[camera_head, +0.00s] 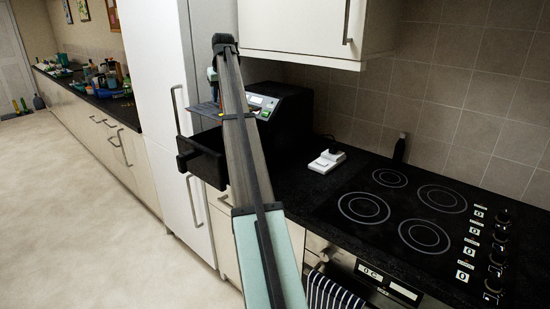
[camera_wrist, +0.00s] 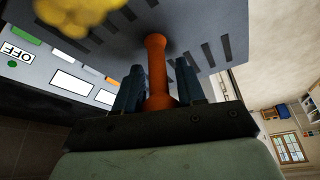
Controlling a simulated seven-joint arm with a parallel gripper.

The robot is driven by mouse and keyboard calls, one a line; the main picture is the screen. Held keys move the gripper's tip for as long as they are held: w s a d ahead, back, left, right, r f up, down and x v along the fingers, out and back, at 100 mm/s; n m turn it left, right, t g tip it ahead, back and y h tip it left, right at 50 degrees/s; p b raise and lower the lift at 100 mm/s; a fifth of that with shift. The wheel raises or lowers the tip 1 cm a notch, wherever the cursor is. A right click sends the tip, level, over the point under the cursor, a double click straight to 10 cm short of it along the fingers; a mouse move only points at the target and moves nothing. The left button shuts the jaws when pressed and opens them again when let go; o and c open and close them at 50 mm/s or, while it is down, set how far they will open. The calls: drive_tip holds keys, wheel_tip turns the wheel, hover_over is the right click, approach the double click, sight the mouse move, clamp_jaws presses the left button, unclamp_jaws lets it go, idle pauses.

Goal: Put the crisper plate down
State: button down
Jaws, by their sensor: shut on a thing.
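The crisper plate is a grey slotted sheet (camera_wrist: 205,28) with an orange upright handle. In the wrist view my gripper (camera_wrist: 158,75) has its two dark blue fingers on either side of the handle (camera_wrist: 157,60), shut on it. In the head view my gripper (camera_head: 212,75) is at the far end of my arm, partly hidden by it. The plate (camera_head: 205,109) is held about level above an open black drawer (camera_head: 205,158) of the black appliance (camera_head: 285,107). My arm covers part of plate and drawer.
A yellow lumpy thing (camera_wrist: 80,14) shows at the plate in the wrist view. The appliance's panel (camera_wrist: 70,80) is close by at left. A tall white cabinet (camera_head: 160,90) stands left of the drawer; a wall cupboard (camera_head: 300,28) hangs above. A hob (camera_head: 405,215) is at right.

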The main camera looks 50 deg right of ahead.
drive_tip(key=s+d+f+n, duration=0.1)
drive_tip(key=s+d, duration=0.1)
drive_tip(key=s, duration=1.1)
drive_tip(key=s+d+f+n, duration=0.1)
drive_tip(key=s+d, duration=0.2)
drive_tip(key=s, duration=0.9)
drive_tip(key=shift+s+d+f+m, duration=0.35)
drive_tip(key=shift+s+d+f, duration=0.45)
drive_tip(key=shift+f, duration=3.35)
drive_tip(key=shift+s+d+f+m, duration=0.3)
drive_tip(key=shift+s+d+f, duration=0.5)
drive_tip(key=shift+f, duration=3.35)
drive_tip(key=shift+s+d+f+m, duration=0.4)
drive_tip(key=shift+d+f, duration=0.7)
drive_tip(key=shift+f, duration=3.05)
drive_tip(key=shift+f, duration=0.15)
drive_tip(key=c, duration=0.7)
unclamp_jaws()
drive_tip(key=shift+o, duration=0.2)
drive_tip(key=v, duration=1.2)
